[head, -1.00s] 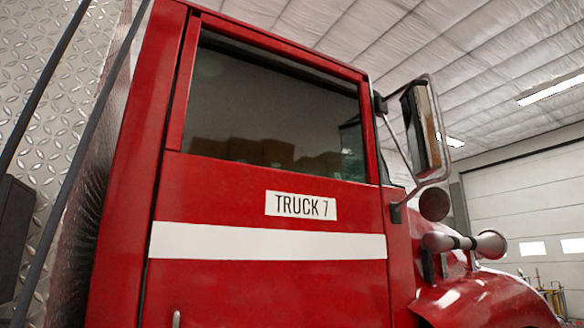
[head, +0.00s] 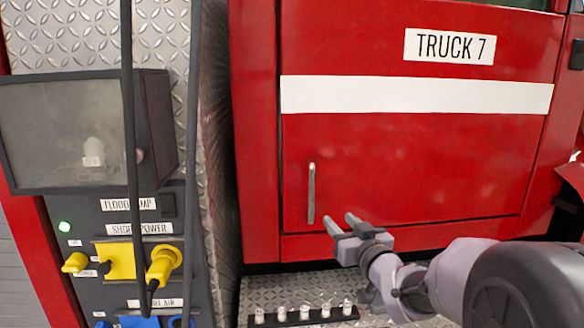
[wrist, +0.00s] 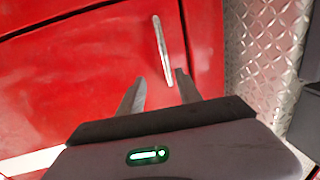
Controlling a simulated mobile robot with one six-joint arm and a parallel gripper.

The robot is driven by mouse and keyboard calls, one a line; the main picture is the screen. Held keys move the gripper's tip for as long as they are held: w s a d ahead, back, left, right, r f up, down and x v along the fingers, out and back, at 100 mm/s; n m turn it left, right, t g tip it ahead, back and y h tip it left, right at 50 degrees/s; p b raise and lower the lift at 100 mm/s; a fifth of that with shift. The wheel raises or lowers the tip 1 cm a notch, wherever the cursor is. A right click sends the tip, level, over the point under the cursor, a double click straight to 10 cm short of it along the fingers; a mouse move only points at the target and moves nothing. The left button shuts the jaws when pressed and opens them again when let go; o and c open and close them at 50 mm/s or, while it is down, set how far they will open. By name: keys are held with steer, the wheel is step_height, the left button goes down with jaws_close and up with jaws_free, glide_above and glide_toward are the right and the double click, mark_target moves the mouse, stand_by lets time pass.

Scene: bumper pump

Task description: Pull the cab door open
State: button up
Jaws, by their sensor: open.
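The red cab door (head: 420,150) carries a white stripe and a "TRUCK 7" label and looks closed. Its handle (head: 311,193) is a slim upright silver bar at the door's lower left. My gripper (head: 338,226) is open and empty, just right of and below the handle in the head view. In the wrist view the handle (wrist: 161,50) lies beyond the fingertips of my gripper (wrist: 160,82), nearly in line with the gap and close to the right finger. I cannot tell how far apart they are in depth.
Left of the door is a grey panel with a floodlamp (head: 85,130), yellow shore power fittings (head: 120,262) and dark upright rails. A diamond-plate step (head: 270,290) with several small white-topped items lies below the door.

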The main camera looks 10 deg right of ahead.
mark_target(313, 195)
steer(key=shift+n+y, duration=0.3)
steer(key=w+a, duration=0.1)
steer(key=w, duration=0.4)
steer(key=w+a, duration=0.1)
steer(key=w, duration=0.5)
steer(key=w+a, duration=0.2)
steer(key=w, duration=0.4)
steer(key=shift+w+r, duration=0.1)
steer(key=shift+c, duration=0.2)
jaws_close()
